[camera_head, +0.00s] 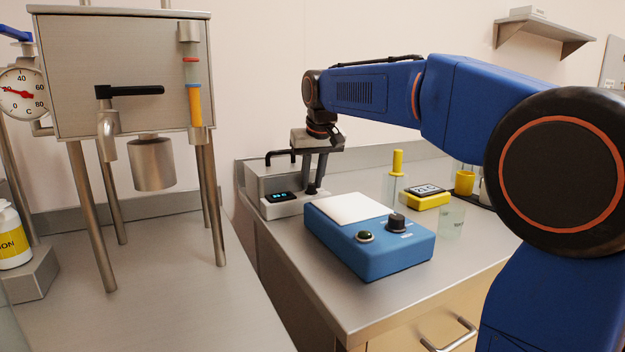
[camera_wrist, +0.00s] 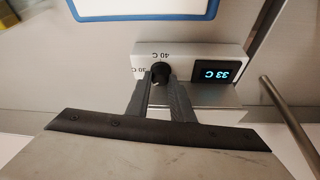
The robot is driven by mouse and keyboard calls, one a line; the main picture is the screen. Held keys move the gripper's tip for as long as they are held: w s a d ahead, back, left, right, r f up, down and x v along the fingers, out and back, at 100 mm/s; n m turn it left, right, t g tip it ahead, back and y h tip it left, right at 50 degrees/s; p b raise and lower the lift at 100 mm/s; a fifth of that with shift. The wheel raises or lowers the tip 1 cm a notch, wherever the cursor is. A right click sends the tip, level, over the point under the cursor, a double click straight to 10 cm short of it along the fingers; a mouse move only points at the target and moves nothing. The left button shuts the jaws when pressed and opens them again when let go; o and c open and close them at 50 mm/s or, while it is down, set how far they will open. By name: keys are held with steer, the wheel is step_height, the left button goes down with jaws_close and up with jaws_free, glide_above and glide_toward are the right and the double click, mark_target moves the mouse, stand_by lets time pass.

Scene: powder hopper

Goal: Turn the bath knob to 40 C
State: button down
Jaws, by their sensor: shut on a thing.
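The bath (camera_head: 272,180) is a grey metal box with a black handle, standing at the back left of the right-hand bench. Its black knob (camera_wrist: 160,70) sits on the front ledge between the labels 30 C and 40 C, as the wrist view shows. My gripper (camera_wrist: 160,84) is shut on the knob, one finger on each side. The knob's pointer is hidden or too small to read.

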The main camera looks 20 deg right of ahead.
steer(key=shift+a+m+h, duration=0.1)
steer(key=shift+m+h, duration=0.5)
steer(key=shift+m, duration=0.9)
steer(key=c, duration=1.6)
jaws_free()
steer(key=shift+o, duration=0.2)
